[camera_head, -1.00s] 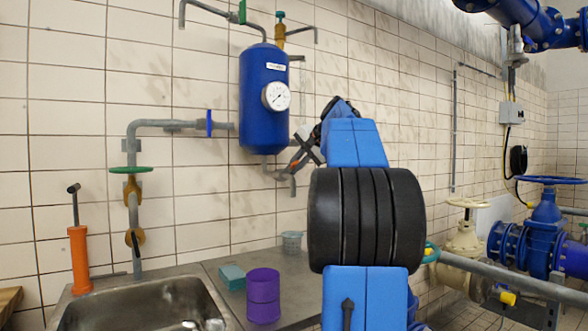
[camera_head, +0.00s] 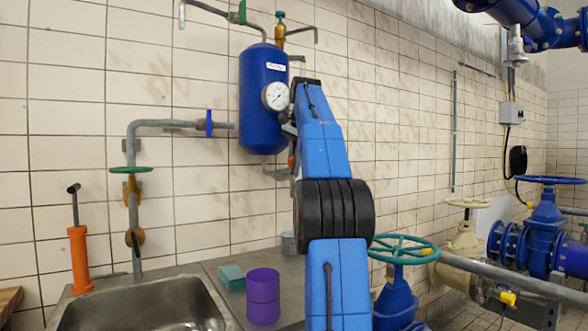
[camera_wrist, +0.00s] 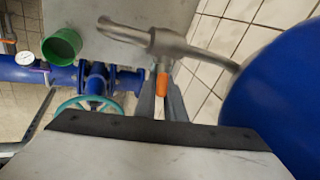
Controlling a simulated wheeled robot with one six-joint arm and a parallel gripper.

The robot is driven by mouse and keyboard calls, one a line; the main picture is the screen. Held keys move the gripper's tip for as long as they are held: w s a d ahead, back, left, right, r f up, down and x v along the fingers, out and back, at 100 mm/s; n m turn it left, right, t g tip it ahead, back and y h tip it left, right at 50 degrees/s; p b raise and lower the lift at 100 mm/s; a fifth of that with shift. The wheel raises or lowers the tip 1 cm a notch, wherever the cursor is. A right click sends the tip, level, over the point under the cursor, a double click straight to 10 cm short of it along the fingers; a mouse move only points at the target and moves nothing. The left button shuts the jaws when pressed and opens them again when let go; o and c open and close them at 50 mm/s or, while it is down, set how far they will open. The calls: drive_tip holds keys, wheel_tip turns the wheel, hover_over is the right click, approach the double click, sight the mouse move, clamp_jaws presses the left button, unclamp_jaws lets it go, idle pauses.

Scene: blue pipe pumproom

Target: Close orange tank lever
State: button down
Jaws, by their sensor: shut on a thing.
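The blue tank (camera_head: 262,130) hangs on the tiled wall with a round white gauge (camera_head: 275,96); its rounded blue side also fills the right of the wrist view (camera_wrist: 285,105). The orange lever (camera_wrist: 162,84) sits on a grey valve on the pipe (camera_wrist: 170,45) beside the tank. In the head view only a bit of orange (camera_head: 291,161) shows below the tank, mostly behind my arm. My gripper (camera_wrist: 163,100) has its two grey fingers on either side of the orange lever, shut on it. In the head view my gripper is largely hidden by my arm.
A sink (camera_head: 140,305) is at the lower left, with a purple cup (camera_head: 263,296) and a teal block (camera_head: 231,277) on the counter. A teal handwheel valve (camera_head: 404,250) stands right of my arm. Blue and grey pipes run at the right.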

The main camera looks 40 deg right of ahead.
drive_tip(key=shift+f, duration=0.1)
idle(0.3)
drive_tip(key=c, duration=1.8)
unclamp_jaws()
drive_tip(key=shift+c, duration=0.2)
